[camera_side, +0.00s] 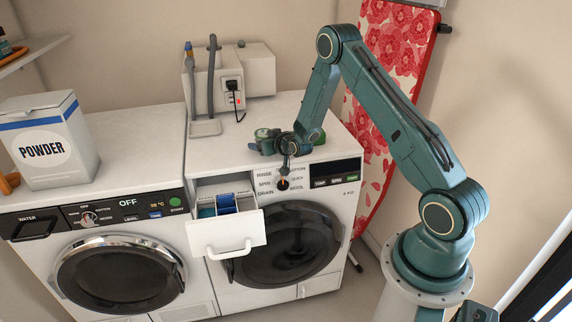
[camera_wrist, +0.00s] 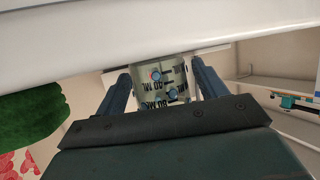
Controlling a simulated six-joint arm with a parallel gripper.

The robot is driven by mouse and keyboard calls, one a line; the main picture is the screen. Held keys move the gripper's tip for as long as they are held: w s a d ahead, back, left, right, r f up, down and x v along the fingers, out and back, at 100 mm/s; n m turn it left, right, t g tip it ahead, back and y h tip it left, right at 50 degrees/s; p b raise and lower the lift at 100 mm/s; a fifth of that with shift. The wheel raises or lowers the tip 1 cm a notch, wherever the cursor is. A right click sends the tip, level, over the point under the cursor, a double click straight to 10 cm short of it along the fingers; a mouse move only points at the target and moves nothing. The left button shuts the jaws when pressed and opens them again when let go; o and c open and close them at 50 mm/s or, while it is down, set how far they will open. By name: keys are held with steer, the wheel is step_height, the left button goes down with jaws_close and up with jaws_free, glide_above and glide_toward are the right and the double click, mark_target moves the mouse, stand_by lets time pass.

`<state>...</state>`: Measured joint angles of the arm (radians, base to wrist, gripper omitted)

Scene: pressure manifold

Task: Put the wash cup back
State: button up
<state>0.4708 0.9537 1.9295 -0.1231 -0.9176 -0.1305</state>
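The wash cup (camera_wrist: 165,88), clear with black ML marks, sits between the two dark fingers of my gripper (camera_wrist: 163,72) in the wrist view. The fingers lie along both sides of the cup and appear shut on it. In the side view my gripper's end is near the front of the right washer's top, above the control panel. It is small there and partly hidden by my wrist, so I cannot make out the cup clearly.
The white unit (camera_side: 261,70) with upright grey tubes and a small tray (camera_side: 206,129) stands at the back left of the right washer's top. The detergent drawer (camera_side: 226,236) is pulled out in front. A POWDER box (camera_side: 56,171) stands left. Fuzzy green material (camera_wrist: 40,108) is beside my gripper.

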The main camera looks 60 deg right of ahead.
steer(key=shift+r, duration=0.2)
steer(key=v, duration=1.2)
stand_by(0.4)
steer(key=shift+a, duration=0.1)
stand_by(0.4)
steer(key=s+a+r+n+g+y, duration=0.1)
steer(key=s+a+r+n+y, duration=0.1)
steer(key=a+r, duration=0.5)
steer(key=s+a+r+n+g+y, duration=0.2)
steer(key=s+a+r, duration=0.1)
steer(key=a+r, duration=0.45)
steer(key=s+a+r+g, duration=0.2)
steer(key=s+a+r, duration=0.1)
steer(key=s, duration=0.8)
steer(key=s+a+r+g+y, duration=0.1)
steer(key=s+a+r, duration=0.3)
steer(key=s, duration=0.7)
steer(key=shift+g, duration=0.5)
